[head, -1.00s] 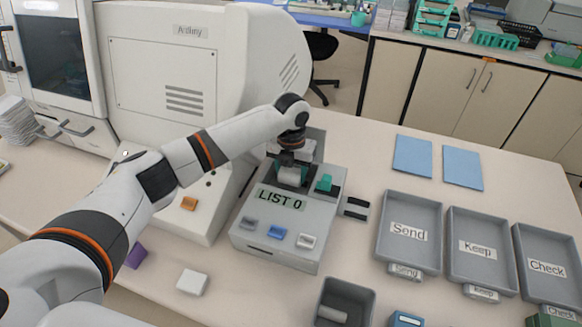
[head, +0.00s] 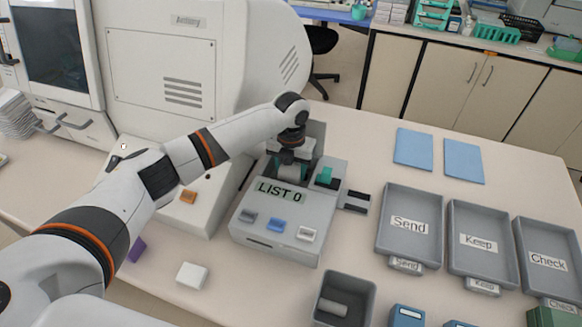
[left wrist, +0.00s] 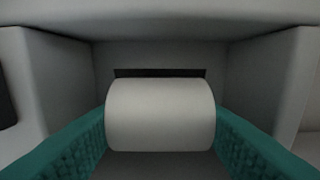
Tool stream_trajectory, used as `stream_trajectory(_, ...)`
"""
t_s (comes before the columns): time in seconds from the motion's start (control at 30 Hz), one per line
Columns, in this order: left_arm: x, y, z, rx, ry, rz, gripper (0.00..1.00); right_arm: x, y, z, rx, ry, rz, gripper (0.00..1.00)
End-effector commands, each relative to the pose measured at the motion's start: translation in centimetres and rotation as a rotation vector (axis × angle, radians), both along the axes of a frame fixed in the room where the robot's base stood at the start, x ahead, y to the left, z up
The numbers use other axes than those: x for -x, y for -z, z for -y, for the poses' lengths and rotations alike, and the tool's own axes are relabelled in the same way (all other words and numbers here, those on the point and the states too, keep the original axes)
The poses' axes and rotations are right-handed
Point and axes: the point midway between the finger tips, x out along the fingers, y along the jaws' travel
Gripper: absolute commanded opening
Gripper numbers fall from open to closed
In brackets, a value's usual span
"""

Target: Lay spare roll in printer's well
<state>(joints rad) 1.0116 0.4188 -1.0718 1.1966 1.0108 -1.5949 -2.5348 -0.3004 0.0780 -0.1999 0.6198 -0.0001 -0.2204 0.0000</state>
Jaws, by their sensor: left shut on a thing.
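The grey printer (head: 275,228) with a "LIST 0" display stands on the bench, its well (head: 318,140) open at the back. My left gripper (head: 290,168) reaches down into the well. It is shut on the white spare roll (head: 288,173), which also shows in the left wrist view (left wrist: 160,115) between the teal finger pads. The roll lies crosswise in front of a dark slot in the well's wall. The fingers partly cover it in the head view, and I cannot tell whether it touches the well floor. My right gripper is not in view.
A teal part (head: 324,175) stands up on the printer's right side. A grey bin (head: 345,285) in front holds another whitish roll (head: 333,308). Grey trays marked Send (head: 407,254), Keep and Check lie to the right. A large white machine (head: 150,90) stands behind my left arm.

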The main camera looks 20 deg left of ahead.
Motion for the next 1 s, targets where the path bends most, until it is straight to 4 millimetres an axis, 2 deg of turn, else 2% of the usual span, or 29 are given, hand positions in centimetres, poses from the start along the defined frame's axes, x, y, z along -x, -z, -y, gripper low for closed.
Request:
stream_trajectory(0.33,0.0,0.6,0.0,0.0,0.0,0.0,0.29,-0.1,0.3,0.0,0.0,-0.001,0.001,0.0)
stream_trajectory(0.37,0.0,0.6,0.0,0.0,0.0,0.0,0.54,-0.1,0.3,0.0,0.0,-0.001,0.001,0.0)
stream_trajectory(0.5,0.0,0.5,0.0,0.0,0.0,0.0,0.77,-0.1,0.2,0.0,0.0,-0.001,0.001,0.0)
stream_trajectory(0.83,0.0,0.3,0.0,0.0,0.0,0.0,0.78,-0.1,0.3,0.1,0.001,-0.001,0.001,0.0)
stream_trajectory(1.0,-0.1,-1.6,0.0,0.001,0.002,0.002,0.78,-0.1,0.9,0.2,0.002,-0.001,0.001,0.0)
